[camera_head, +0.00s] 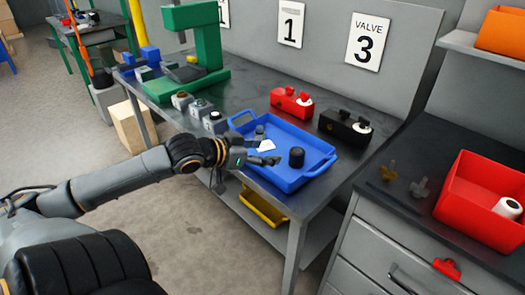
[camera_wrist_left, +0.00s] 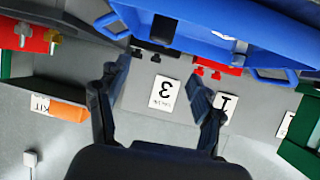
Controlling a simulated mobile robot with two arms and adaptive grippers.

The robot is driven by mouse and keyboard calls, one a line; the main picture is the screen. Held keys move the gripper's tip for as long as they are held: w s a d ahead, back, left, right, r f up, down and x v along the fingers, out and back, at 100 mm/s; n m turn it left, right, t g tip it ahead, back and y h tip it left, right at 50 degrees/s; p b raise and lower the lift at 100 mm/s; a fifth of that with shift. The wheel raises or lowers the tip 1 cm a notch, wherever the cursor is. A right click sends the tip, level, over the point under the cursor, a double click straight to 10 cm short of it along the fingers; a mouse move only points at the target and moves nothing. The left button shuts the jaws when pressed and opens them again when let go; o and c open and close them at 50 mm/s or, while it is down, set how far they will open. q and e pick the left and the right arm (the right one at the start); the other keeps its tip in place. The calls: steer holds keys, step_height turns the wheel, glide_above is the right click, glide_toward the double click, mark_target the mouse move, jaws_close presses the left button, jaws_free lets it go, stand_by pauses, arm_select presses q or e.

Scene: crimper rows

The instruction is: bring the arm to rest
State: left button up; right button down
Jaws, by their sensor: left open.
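My left arm comes in from the left, over the front edge of the workbench. My left gripper (camera_head: 266,153) is open and over the near left part of a blue tray (camera_head: 318,172). Nothing shows between its fingers. In the left wrist view the two dark fingers (camera_wrist_left: 160,72) are spread wide, and the blue tray (camera_wrist_left: 195,25) fills the top. A black cylinder (camera_head: 296,157) stands in the tray, to the right of the fingers. A small grey part (camera_head: 259,132) is in the tray behind the gripper. My right gripper is in neither view.
A red part (camera_head: 292,102) and a black part (camera_head: 345,127) sit behind the tray. A green press (camera_head: 207,45) and small grey blocks stand left. A red bin (camera_head: 483,190) is on the right cabinet.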

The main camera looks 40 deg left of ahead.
arm_select(q)
steer(key=shift+f, duration=0.1)
stand_by(0.3)
steer(key=s+f, duration=0.1)
steer(key=f, duration=0.2)
steer(key=s+d+f+g, duration=0.1)
steer(key=s+f, duration=0.1)
steer(key=f, duration=0.1)
steer(key=s+f+g+y, duration=0.1)
steer(key=f, duration=0.1)
steer(key=shift+s+d+f, duration=0.25)
steer(key=shift+s+f, duration=0.15)
steer(key=s+d+f+g+y, duration=0.1)
steer(key=s+d+f+g, duration=0.3)
steer(key=s+d+f, duration=0.4)
steer(key=s+d+f+g, duration=0.3)
steer(key=s+d+f, duration=0.3)
steer(key=s+d, duration=0.4)
step_height(320, 180, down, 26)
steer(key=s+g, duration=0.1)
steer(key=s, duration=0.1)
steer(key=s+a+f, duration=0.1)
steer(key=s+f, duration=0.6)
steer(key=s, duration=0.1)
steer(key=s+a+f+g, duration=0.1)
steer(key=s+a+f, duration=0.1)
steer(key=s+f, duration=0.6)
steer(key=shift+s+a+g, duration=0.25)
steer(key=shift+g, duration=0.05)
steer(key=shift+f, duration=0.1)
